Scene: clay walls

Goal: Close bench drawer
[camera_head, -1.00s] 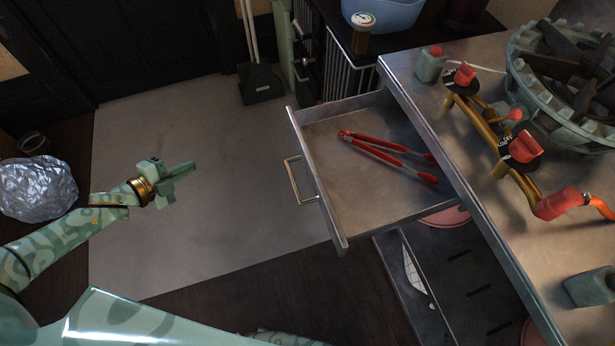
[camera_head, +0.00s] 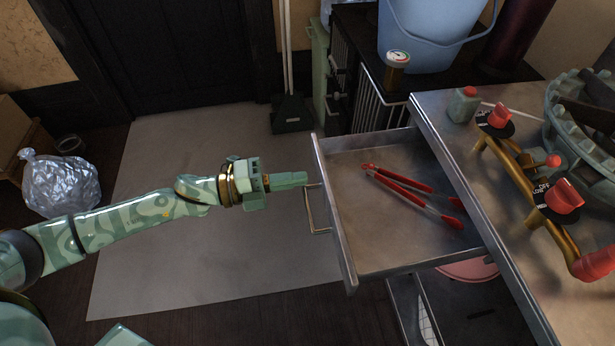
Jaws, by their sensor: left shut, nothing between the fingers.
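The bench drawer (camera_head: 370,239) is pulled out to the left from under the metal bench top (camera_head: 440,108). Its front panel faces left and carries a thin brass handle (camera_head: 311,212). Red-handled tongs (camera_head: 415,192) lie inside it. My left gripper (camera_head: 300,179) is shut and empty, level in the picture with the handle's upper end. Its fingertips point right at the drawer front; I cannot tell whether they touch it. My right gripper is not in view.
A brass pipe with red valve knobs (camera_head: 563,195) stands on the bench top. A blue bucket (camera_head: 425,35) and a gauge (camera_head: 397,66) sit on a dark cabinet behind. A dustpan (camera_head: 292,115) stands on the floor. The grey mat (camera_head: 200,262) left of the drawer is clear.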

